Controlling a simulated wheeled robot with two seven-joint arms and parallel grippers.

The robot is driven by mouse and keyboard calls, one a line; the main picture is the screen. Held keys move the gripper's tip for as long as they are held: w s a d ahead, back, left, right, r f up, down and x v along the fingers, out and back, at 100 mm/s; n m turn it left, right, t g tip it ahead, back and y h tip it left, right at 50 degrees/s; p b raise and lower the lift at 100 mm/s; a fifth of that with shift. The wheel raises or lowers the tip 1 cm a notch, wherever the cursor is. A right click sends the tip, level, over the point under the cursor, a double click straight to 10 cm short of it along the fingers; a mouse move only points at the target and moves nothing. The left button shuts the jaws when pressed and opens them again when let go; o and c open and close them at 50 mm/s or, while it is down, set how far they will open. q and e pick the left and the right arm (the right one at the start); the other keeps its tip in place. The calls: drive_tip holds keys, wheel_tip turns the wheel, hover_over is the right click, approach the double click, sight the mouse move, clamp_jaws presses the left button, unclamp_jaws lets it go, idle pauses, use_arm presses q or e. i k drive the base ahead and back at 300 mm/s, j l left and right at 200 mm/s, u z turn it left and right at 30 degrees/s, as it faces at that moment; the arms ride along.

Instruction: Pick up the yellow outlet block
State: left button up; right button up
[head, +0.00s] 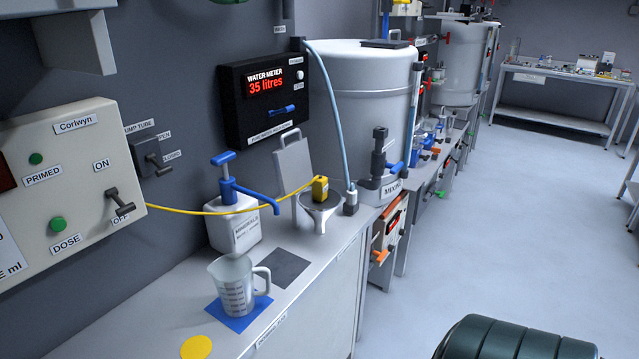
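The yellow outlet block (320,188) is a small upright yellow piece in the head view. It sits at the mouth of the grey funnel (320,213) on the bench. A thin yellow tube (180,212) runs from it leftward to the Corlwyn control box (70,185). Whether the block rests inside the funnel or on its rim is hard to tell. Neither of my grippers shows in this view.
A white bottle with a blue pump (234,222) stands left of the funnel. A measuring jug (236,287) stands on a blue square (240,318) in front. A large white tank (365,110) is behind. Open floor (520,220) lies to the right, with a dark green ribbed object (515,340) at the bottom.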

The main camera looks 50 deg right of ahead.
sight(320, 189)
drive_tip(key=z, duration=1.6)
drive_tip(key=i+l+u, duration=0.1)
drive_tip(key=l, duration=0.3)
drive_tip(key=i+l+u, duration=0.25)
drive_tip(key=l, duration=0.5)
drive_tip(key=i+l+u, duration=0.1)
drive_tip(key=i+l, duration=0.15)
drive_tip(key=l, duration=0.2)
drive_tip(key=i+l+u, duration=0.15)
drive_tip(key=l, duration=0.25)
drive_tip(key=l+u, duration=0.1)
drive_tip(key=l, duration=0.35)
